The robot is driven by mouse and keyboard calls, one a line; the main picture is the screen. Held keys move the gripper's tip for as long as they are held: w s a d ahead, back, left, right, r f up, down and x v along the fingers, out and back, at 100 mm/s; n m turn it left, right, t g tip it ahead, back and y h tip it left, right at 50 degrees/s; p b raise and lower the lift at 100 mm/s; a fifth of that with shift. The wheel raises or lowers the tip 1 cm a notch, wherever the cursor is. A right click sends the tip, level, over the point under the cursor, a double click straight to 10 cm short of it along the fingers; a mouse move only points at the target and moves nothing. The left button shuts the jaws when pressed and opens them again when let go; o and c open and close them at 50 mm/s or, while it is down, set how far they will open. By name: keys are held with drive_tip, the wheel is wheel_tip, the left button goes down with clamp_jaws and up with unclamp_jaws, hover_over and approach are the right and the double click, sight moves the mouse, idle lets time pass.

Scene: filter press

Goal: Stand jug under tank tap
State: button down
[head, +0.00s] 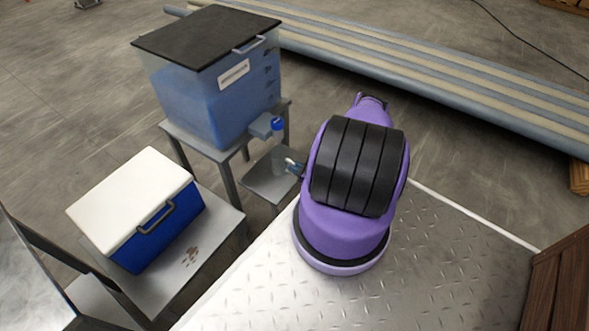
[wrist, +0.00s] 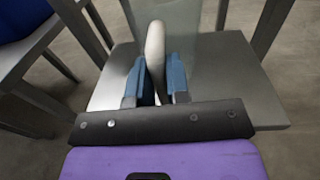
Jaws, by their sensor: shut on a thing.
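The tank (head: 205,100) is a translucent bin of blue liquid with a black lid, standing on a metal stand. Its blue tap (head: 277,124) sticks out low on the front. A small grey shelf (head: 262,186) lies below the tap; it also shows in the wrist view (wrist: 245,95). My gripper (head: 294,167) is at the shelf's right side. In the wrist view its blue fingers (wrist: 155,82) are shut on the pale upright handle of the jug (wrist: 195,50), whose clear body stands beyond. Whether the jug's base touches the shelf cannot be told. My arm hides part of the head view.
A blue cooler with a white lid (head: 125,205) sits on a low metal table (head: 215,230) at left. A tread-plate platform (head: 420,270) lies in front. Long pipes (head: 430,80) run behind. A wooden crate (head: 560,285) stands at right.

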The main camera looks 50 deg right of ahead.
drive_tip(key=shift+f, duration=0.45)
drive_tip(key=shift+f, duration=0.15)
drive_tip(key=c, duration=1.1)
unclamp_jaws()
